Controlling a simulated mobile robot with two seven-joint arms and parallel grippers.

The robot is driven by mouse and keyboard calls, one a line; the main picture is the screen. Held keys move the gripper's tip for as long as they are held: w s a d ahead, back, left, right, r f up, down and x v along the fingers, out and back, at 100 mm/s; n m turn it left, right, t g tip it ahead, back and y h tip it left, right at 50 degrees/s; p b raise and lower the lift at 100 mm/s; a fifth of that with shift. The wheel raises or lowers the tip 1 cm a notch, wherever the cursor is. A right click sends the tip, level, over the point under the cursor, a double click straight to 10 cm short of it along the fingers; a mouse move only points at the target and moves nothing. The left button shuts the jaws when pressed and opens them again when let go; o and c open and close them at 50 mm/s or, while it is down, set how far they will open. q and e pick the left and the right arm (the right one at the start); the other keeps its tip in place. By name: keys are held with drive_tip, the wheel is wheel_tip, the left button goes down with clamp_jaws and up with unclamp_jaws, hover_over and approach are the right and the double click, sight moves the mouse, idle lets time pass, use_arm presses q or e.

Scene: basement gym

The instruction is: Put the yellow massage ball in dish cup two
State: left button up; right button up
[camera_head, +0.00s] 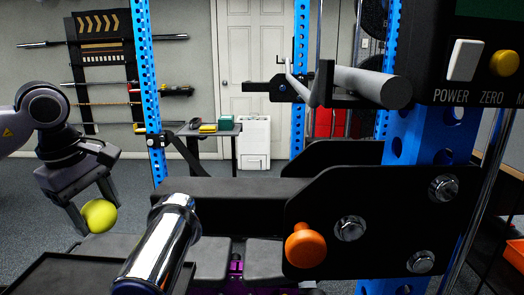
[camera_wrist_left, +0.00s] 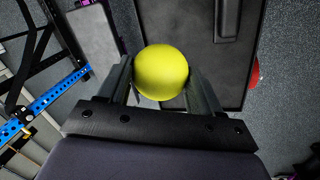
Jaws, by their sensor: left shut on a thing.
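The yellow massage ball (camera_head: 99,215) is between the fingers of my left gripper (camera_head: 98,212), at the left of the head view. In the left wrist view the ball (camera_wrist_left: 161,72) sits between the two dark fingers of the gripper (camera_wrist_left: 163,85), which is shut on it. A black tray with a raised edge (camera_wrist_left: 262,25) shows beyond the fingers in the left wrist view. I cannot make out dish cup two in either view. My right gripper is not in view.
A chrome bar sleeve (camera_head: 160,245) stands close to the right of the held ball. A black rack bracket (camera_head: 385,220) with an orange knob (camera_head: 306,246) and a blue upright (camera_head: 425,135) fill the right. Grey floor (camera_head: 125,172) is open behind the gripper.

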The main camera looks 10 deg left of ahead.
use_arm(q)
drive_tip(key=s+d+f+m+p, duration=0.1)
drive_tip(key=d+f+m, duration=0.2)
drive_tip(key=d+m, duration=0.1)
drive_tip(key=s+d+f+m+g+h+p, duration=0.1)
drive_tip(key=s+d+f+m+p, duration=0.1)
drive_tip(key=d+f+m, duration=0.2)
drive_tip(key=s+d+f+m+g+p, duration=0.1)
drive_tip(key=d+f+m, duration=0.3)
drive_tip(key=m, duration=0.2)
drive_tip(key=shift+s+d+f+m+h+p, duration=0.1)
drive_tip(key=shift+s+d+m+h+p, duration=0.2)
drive_tip(key=shift+d+p, duration=0.1)
drive_tip(key=shift+s+d+f, duration=0.1)
drive_tip(key=shift+d+f, duration=0.1)
